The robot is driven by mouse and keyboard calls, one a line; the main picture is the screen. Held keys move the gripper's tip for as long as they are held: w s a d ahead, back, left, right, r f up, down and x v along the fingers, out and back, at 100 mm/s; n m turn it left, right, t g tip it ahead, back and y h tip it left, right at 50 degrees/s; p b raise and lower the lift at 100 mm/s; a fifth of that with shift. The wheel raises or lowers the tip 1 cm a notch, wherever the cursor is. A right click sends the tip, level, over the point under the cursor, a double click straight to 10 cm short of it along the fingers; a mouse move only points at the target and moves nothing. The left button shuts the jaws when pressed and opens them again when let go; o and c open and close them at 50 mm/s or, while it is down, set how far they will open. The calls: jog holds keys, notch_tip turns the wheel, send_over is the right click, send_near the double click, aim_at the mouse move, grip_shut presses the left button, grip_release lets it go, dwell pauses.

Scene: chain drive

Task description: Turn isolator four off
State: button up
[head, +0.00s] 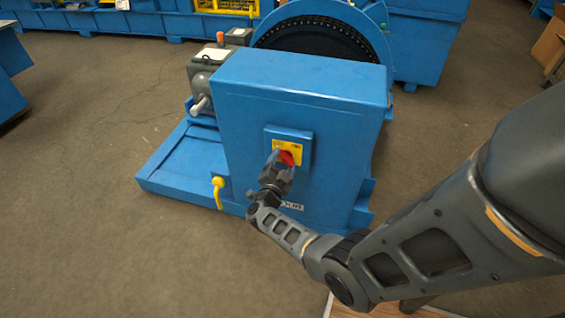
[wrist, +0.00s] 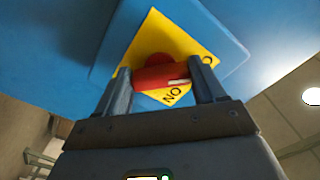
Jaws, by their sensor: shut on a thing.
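The isolator switch is on the front of a blue cabinet. Its yellow plate (head: 289,147) sits on a blue box and carries a red handle (head: 291,158). In the wrist view the red handle (wrist: 158,77) lies across between the two fingers of my gripper (wrist: 163,72), which is shut on it. A white mark on the handle points right. Lettering on the yellow plate (wrist: 182,36) shows by the right finger and below the handle. In the head view my gripper (head: 281,163) reaches the switch from below and hides part of it. I cannot read the isolator's number.
The blue cabinet (head: 238,134) stands on a blue base (head: 167,172) beside a grey motor (head: 202,72). A yellow hook-like handle (head: 218,190) juts out at its lower left. A large chain wheel (head: 318,37) is behind. The floor to the left is clear.

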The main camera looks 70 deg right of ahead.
jog(key=o, duration=1)
jog(key=shift+o, duration=0.2)
jog(key=shift+a, duration=0.1)
jog(key=a+p, duration=0.1)
jog(key=a, duration=0.6)
jog(key=shift+s+a, duration=0.3)
